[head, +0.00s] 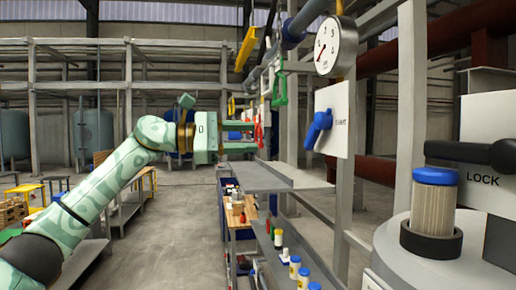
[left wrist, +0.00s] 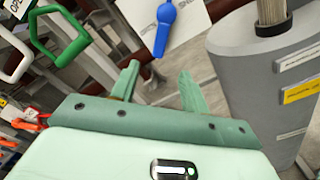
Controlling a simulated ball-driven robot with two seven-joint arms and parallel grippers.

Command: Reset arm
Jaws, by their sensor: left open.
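My left arm comes in from the left in the head view, patterned pale green. Its left gripper (head: 254,136) is stretched out level above the grey shelf, with its two fingers apart and nothing between them. In the left wrist view the left gripper (left wrist: 160,84) also shows two spread fingers with an empty gap. A blue lever (left wrist: 163,30) on a white panel stands beyond the fingertips, apart from them. The same blue lever (head: 318,126) shows right of the gripper in the head view. My right gripper does not show.
A grey shelf (head: 262,177) lies below the gripper. A pressure gauge (head: 336,47), a green handle (head: 279,88) and a black LOCK lever (head: 480,152) are to the right. A blue-capped filter (head: 435,203) stands on a grey housing. The floor at centre left is clear.

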